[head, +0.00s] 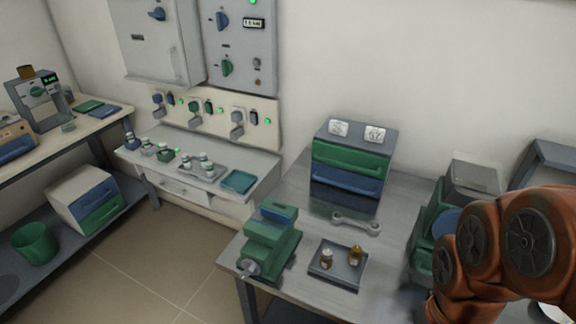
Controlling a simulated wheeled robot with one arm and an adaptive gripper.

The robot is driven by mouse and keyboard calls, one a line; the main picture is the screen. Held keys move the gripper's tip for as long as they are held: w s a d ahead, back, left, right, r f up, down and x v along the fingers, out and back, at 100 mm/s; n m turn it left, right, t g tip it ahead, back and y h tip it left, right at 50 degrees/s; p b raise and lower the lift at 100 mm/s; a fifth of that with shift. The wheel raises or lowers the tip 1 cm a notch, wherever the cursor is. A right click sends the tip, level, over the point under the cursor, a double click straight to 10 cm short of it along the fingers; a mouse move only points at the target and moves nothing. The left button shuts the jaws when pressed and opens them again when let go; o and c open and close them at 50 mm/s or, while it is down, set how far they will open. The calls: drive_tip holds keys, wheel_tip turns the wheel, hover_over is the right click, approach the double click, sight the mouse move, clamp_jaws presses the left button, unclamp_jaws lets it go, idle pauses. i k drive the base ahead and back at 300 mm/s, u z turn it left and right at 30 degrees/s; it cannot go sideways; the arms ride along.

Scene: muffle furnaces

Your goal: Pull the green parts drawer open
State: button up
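A small grey parts cabinet (352,133) stands at the back of the metal bench against the wall. Its green drawer (349,158) is the upper one and has a handle bar across its front. A blue drawer (346,181) is directly below it. The green front looks flush with the cabinet, so the drawer appears closed. My orange arm comes in at the lower right, well to the right of the cabinet and nearer the camera. My gripper is not distinguishable; the arm runs out at the bottom edge.
A wrench (356,223) lies in front of the cabinet. A grey tray (338,270) with two small bottles and a green vise (270,240) stand nearer. Green containers (430,225) stand to the right. Another drawer box (85,198) sits on the left lower shelf.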

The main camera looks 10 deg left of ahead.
sight(359, 161)
drive_tip(key=u, duration=2)
drive_tip(key=k, duration=0.75)
drive_tip(key=z, duration=0.65)
drive_tip(key=i, duration=0.5)
